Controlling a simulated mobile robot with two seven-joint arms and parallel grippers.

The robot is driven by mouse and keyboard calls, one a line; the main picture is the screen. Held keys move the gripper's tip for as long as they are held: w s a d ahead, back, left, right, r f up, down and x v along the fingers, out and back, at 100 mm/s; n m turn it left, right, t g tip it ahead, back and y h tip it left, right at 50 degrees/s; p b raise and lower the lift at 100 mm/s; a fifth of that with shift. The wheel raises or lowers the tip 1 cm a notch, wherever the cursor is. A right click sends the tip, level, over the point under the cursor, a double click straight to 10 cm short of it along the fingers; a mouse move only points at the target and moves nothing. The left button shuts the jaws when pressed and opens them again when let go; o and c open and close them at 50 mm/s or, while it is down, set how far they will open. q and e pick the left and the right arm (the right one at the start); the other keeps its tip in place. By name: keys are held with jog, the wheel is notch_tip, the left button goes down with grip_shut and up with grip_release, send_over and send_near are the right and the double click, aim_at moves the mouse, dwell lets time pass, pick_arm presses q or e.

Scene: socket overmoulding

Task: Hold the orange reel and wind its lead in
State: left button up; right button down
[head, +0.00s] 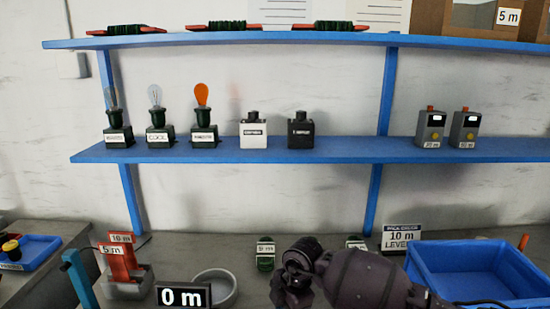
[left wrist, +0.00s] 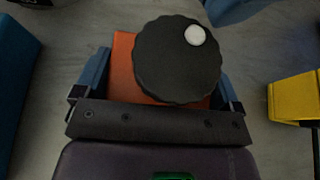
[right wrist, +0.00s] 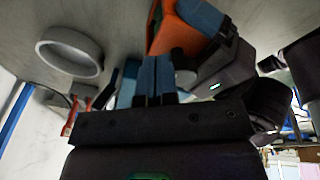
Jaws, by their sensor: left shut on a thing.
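The orange reel (left wrist: 122,72) sits between the blue fingers of my left gripper (left wrist: 160,78), which is shut on it. A round black crank disc with a white knob (left wrist: 196,35) covers much of the reel in the left wrist view. The reel (right wrist: 172,36) also shows at the top of the right wrist view, beyond my right gripper (right wrist: 157,62). The right fingers are together, with nothing visible between them, close to the reel and apart from the white knob. I cannot make out the lead. The head view does not show the reel.
A blue bin (head: 425,255) stands at the right of the bench. A grey ring-shaped dish (head: 222,290), a "0 m" sign (head: 183,296) and a red stand (head: 120,262) are at the left. Blue shelves (head: 250,151) with bulbs and boxes run behind.

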pick_arm(q)
jog(key=shift+s+a+f, duration=0.15)
jog(key=shift+f, duration=0.2)
pick_arm(e)
jog(key=shift+s+d+f, duration=0.5)
jog(key=shift+s+f, duration=0.15)
jog(key=shift+f, duration=0.05)
jog(key=shift+s+d, duration=0.3)
jog(key=shift+s, duration=0.1)
pick_arm(q)
jog(key=shift+r, duration=0.1)
pick_arm(e)
jog(key=shift+s+d, duration=0.1)
jog(key=shift+s, duration=0.6)
pick_arm(q)
jog(key=shift+r, duration=0.1)
pick_arm(e)
jog(key=shift+d, duration=0.2)
jog(key=a+v, duration=0.1)
jog(key=v, duration=0.5)
jog(key=shift+r, duration=0.3)
pick_arm(q)
jog(key=shift+f, duration=0.2)
pick_arm(e)
jog(key=shift+a, duration=0.1)
